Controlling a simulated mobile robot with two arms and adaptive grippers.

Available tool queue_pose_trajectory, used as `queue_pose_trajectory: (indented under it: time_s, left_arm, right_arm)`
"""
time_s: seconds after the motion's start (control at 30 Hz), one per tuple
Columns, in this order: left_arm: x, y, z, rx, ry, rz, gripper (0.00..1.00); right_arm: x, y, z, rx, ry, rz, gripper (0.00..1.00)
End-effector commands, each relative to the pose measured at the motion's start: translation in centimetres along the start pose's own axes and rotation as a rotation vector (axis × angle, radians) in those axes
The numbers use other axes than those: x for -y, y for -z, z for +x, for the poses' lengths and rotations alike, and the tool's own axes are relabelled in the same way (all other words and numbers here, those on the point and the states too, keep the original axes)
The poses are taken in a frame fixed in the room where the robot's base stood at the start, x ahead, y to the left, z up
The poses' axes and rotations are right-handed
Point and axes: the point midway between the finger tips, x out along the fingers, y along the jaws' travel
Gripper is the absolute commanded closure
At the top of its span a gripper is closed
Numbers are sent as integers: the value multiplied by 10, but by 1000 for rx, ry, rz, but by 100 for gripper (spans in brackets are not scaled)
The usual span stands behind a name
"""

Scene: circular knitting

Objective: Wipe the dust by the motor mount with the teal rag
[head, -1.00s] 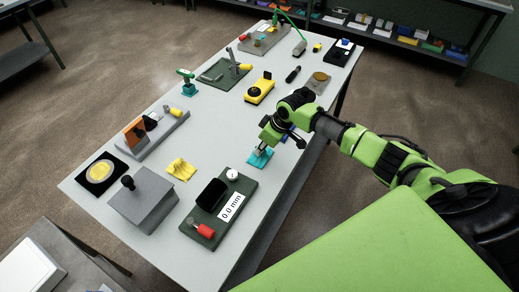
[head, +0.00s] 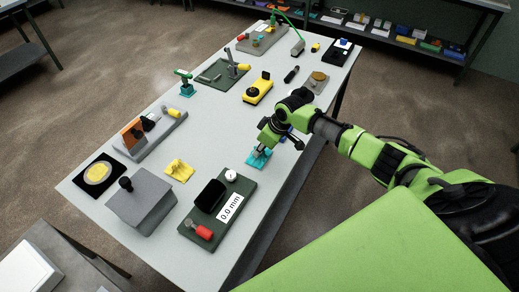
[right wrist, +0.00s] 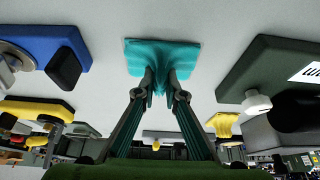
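The teal rag (head: 258,160) lies on the grey table near its right edge; it also shows in the right wrist view (right wrist: 190,52), spread flat at the far side and bunched up toward me. My right gripper (head: 265,149) is directly over it. In the right wrist view the fingertips (right wrist: 160,80) are close together with a teal fold between them, low over the table. I cannot tell which fixture is the motor mount, and I make out no dust. My left gripper is not in view.
A dark green gauge plate (head: 204,234) lies in front of the rag. A blue object (right wrist: 45,50) stands left of the rag in the right wrist view. A yellow cloth (head: 179,170), a grey block (head: 142,200) and a yellow device (head: 258,92) are nearby.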

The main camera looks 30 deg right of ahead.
Motion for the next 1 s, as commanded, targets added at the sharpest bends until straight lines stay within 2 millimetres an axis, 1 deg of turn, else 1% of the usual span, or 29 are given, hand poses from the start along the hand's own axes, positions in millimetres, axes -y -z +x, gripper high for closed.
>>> queue_pose_trajectory:
  time_s: [0.17, 0.4, 0.6, 1.0]
  left_arm:
    - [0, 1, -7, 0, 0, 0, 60]
    - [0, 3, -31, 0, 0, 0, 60]
    - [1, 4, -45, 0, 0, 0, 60]
    - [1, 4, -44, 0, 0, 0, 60]
  right_arm:
    - [0, 3, -7, 0, 0, 0, 100]
    - [0, 12, -30, 0, 0, 0, 100]
    - [0, 19, -46, 0, 0, 0, 100]
    - [0, 19, -46, 0, 0, 0, 100]
